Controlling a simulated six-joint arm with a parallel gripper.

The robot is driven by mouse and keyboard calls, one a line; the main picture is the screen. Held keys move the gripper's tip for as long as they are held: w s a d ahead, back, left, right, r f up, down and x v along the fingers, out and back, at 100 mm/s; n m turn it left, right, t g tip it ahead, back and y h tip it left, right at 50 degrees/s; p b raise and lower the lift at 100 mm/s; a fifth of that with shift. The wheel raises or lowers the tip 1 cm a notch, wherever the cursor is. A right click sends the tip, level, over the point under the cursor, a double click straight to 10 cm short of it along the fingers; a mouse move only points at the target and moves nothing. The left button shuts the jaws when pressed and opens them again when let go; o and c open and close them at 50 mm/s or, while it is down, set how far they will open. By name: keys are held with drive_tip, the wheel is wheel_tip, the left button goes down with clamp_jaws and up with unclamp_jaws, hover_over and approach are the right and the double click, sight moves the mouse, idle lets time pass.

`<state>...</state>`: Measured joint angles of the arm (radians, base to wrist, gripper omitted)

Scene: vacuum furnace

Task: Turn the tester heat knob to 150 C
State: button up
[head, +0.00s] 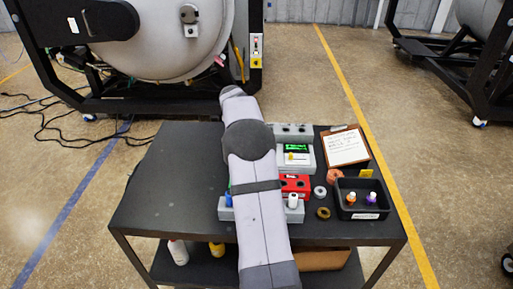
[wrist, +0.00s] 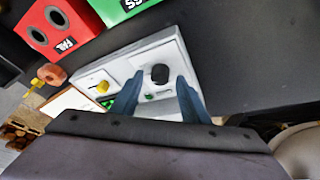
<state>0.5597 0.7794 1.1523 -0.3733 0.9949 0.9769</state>
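The tester is a white box that shows in the wrist view (wrist: 166,47) and in the head view (head: 308,162), partly covered there by my arm. In the wrist view it has a round black knob (wrist: 159,73), a yellow knob (wrist: 102,87) and a green display, partly hidden by a finger. My gripper (wrist: 160,77) is open, with one blue finger on each side of the black knob in the picture. I cannot tell whether the fingers touch it. The knob's setting and any dial marks are not legible. My gripper is hidden in the head view.
A red FAIL box (wrist: 58,24) and a green PASS box (wrist: 117,8) stand near the tester. A clipboard (head: 345,147) and a black tray (head: 344,210) with small bottles lie on the cart's right. The cart top (head: 160,190) is clear on the left.

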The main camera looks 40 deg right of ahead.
drive_tip(key=shift+r, duration=0.1)
drive_tip(key=b+v, duration=0.2)
drive_tip(key=v, duration=0.5)
drive_tip(key=shift+r, duration=0.1)
idle(0.5)
drive_tip(key=s+a+f+n+y, duration=0.1)
drive_tip(key=a+f+n, duration=0.1)
drive_tip(key=a, duration=0.5)
drive_tip(key=s+a+f+n+y, duration=0.1)
drive_tip(key=a+n, duration=0.3)
drive_tip(key=a, duration=0.4)
drive_tip(key=s+a+f+n, duration=0.2)
drive_tip(key=a+f+n, duration=0.1)
drive_tip(key=a, duration=0.5)
drive_tip(key=shift+s+a+t+y, duration=0.2)
drive_tip(key=shift+s+t+y, duration=0.1)
drive_tip(key=shift+s+y, duration=0.1)
drive_tip(key=s+a+f+n+g+y, duration=0.1)
drive_tip(key=s+a+f+n, duration=0.2)
drive_tip(key=s+a, duration=0.5)
drive_tip(key=s+a+f+n+y, duration=0.1)
drive_tip(key=s+a+f+n, duration=0.3)
drive_tip(key=s, duration=0.7)
wheel_tip(320, 180, up, 13)
drive_tip(key=p, duration=1.3)
wheel_tip(320, 180, down, 36)
drive_tip(key=b, duration=3.6)
drive_tip(key=shift+d+f+b, duration=0.2)
drive_tip(key=shift+b, duration=0.2)
